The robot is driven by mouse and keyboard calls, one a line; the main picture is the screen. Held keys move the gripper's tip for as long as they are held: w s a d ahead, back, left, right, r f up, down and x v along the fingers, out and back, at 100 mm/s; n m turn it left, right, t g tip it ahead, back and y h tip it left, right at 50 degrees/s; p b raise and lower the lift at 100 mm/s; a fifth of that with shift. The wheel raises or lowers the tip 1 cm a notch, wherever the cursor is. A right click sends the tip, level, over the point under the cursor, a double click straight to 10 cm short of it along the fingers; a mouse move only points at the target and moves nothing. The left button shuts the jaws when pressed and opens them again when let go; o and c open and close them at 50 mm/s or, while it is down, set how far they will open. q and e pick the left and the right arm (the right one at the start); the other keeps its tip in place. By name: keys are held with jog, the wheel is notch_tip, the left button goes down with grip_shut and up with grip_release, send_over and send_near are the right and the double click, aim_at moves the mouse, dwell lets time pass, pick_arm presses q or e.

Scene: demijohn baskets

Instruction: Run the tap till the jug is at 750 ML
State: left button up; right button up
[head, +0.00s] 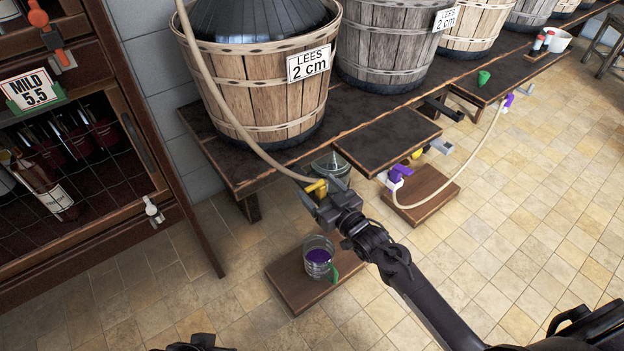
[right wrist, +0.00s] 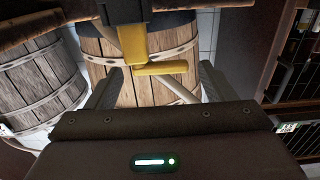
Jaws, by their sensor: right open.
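The jug (head: 319,258) is clear, with a green handle, and stands upright on a low wooden board on the floor. Purple liquid (head: 318,256) shows inside it; its scale is too small to read. I cannot make out a stream above it. The yellow tap (head: 317,187) is at the end of a pale hose, above the jug. My right gripper (head: 318,206) is at the tap. In the right wrist view, the yellow tap lever (right wrist: 160,68) lies crosswise between the open fingers (right wrist: 158,84), with gaps at both sides.
A dark bench (head: 230,160) holds several wooden baskets; the near basket (head: 262,88) reads "LEES 2 cm". A second hose with a purple tap (head: 399,173) is to the right, over another board (head: 428,195). A bottle cabinet (head: 70,215) stands left. Tiled floor is clear at right.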

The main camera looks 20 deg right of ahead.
aim_at(316, 187)
jog(key=shift+v, duration=1.85)
pick_arm(q)
jog(key=shift+a+g, duration=0.3)
jog(key=shift+a, duration=0.25)
